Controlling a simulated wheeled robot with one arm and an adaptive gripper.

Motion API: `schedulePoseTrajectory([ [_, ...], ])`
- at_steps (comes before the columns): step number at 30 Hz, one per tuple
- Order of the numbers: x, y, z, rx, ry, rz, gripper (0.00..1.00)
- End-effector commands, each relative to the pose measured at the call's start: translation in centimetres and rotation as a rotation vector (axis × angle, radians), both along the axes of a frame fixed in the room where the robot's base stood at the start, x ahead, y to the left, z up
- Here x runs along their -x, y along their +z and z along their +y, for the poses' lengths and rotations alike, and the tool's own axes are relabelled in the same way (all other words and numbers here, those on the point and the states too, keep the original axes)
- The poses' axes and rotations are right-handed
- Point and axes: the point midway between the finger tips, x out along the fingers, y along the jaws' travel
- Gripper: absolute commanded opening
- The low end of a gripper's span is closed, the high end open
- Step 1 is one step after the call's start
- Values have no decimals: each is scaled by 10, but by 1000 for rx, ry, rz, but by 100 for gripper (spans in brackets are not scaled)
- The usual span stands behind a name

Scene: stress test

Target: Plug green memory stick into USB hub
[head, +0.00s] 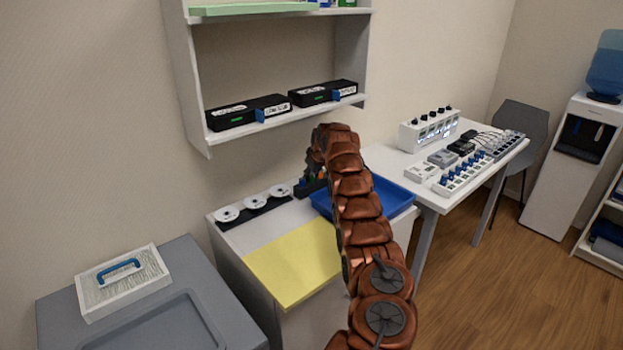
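My copper-coloured arm rises through the middle of the head view and bends down at its far end. My gripper (309,184) seems to be the small dark part there, beside the blue tray (399,194). It is too small and too covered by the arm to show its fingers or anything held. I cannot make out a green memory stick. A white strip with several blue pieces (464,176) lies on the right-hand white table and looks like a USB hub. A grey strip (510,146) lies behind it. I cannot tell which is the hub.
A yellow mat (292,264) and several white discs (254,203) lie on the nearer white cabinet. Two black boxes (248,112) with blue pieces sit on a wall shelf above. A white device with knobs (429,129) stands on the right table (432,198). Open floor lies at right.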

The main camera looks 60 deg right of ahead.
Motion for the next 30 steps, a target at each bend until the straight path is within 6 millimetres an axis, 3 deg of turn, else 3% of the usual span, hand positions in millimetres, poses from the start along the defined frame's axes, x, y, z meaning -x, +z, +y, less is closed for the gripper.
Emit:
schedulePoseTrajectory([
  [7,0,0,0,0,0,0,29],
  [14,0,0,0,0,0,0,7],
  [30,1,10,-1,2,-1,0,6],
])
